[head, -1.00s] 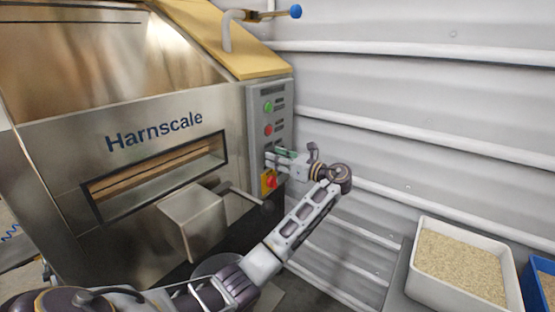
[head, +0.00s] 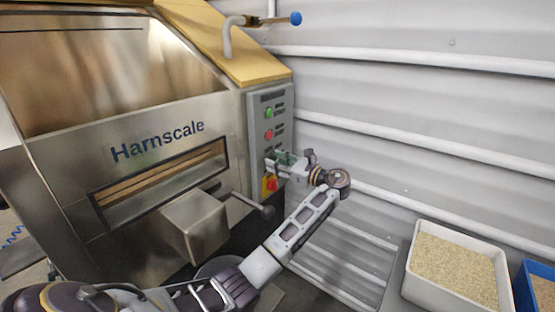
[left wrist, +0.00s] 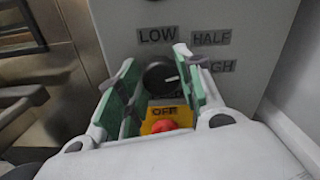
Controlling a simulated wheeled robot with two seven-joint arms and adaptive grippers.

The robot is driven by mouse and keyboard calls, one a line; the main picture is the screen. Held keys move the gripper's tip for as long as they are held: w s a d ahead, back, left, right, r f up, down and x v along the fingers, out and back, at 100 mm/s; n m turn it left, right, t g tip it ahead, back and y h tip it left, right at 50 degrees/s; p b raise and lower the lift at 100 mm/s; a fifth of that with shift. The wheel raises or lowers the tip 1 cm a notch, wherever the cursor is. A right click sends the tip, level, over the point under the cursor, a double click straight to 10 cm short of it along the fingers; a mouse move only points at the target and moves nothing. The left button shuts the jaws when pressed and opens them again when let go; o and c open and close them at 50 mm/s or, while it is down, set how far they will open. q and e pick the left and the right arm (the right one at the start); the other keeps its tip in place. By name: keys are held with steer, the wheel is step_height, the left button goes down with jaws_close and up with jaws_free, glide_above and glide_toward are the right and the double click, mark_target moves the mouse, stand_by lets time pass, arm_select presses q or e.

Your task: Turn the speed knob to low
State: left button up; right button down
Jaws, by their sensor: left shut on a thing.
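The speed knob (left wrist: 160,78) is a round black dial on the grey control panel (head: 256,120). In the left wrist view its white mark points right, towards the HIGH label (left wrist: 217,66). The LOW label (left wrist: 157,35) is above the knob and the HALF label (left wrist: 210,38) is to its upper right. My left gripper (left wrist: 157,70) has its green-lined fingers on either side of the knob, shut on it. In the head view the left gripper (head: 275,162) is at the panel and hides the knob. My right gripper is not in view.
A red OFF switch on a yellow plate (left wrist: 165,122) is just below the knob. Green (head: 268,112) and red (head: 268,135) buttons are above it. A black-knobbed lever (head: 266,212) sticks out below left. A white bin of grain (head: 415,275) stands at the lower right.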

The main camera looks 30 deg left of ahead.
arm_select(q)
steer(key=n+p, duration=0.1)
steer(key=n, duration=0.9)
steer(key=n+p, duration=0.1)
steer(key=n, duration=0.4)
steer(key=shift+s+f+p, duration=0.2)
steer(key=shift+f+p, duration=0.15)
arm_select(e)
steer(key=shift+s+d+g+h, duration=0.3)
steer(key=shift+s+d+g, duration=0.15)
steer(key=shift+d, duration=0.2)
arm_select(q)
steer(key=shift+n, duration=0.3)
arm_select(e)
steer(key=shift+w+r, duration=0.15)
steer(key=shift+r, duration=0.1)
arm_select(q)
steer(key=o, duration=1)
steer(key=shift+r, duration=0.1)
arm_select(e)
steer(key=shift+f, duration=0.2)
arm_select(q)
steer(key=shift+o, duration=0.2)
steer(key=shift+d, duration=0.2)
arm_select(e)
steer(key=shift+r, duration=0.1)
